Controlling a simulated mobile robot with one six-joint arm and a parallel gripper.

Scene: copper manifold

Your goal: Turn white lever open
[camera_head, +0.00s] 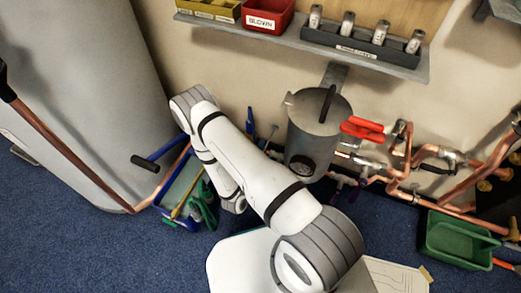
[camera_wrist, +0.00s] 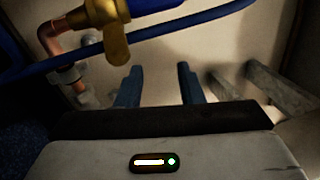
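I cannot clearly pick out a white lever in either view. The copper manifold (camera_head: 405,160) runs along the wall at the right in the head view, with red lever handles (camera_head: 362,128) near its left end. In the wrist view my gripper (camera_wrist: 158,84) shows two blue fingers, apart, with nothing between them. A brass valve with a yellowish handle (camera_wrist: 115,42) is just beyond and left of the fingers, apart from them. A copper pipe (camera_wrist: 52,40) bends down beside it. In the head view my fingers are hidden behind or below the arm.
A grey metal canister (camera_head: 318,125) with a dial hangs beside the manifold. A shelf (camera_head: 290,42) with bins is above. A green crate (camera_head: 462,238) stands on the floor at right; a large grey cylinder (camera_head: 85,90) fills the left. A blue tube (camera_wrist: 185,22) crosses the wrist view.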

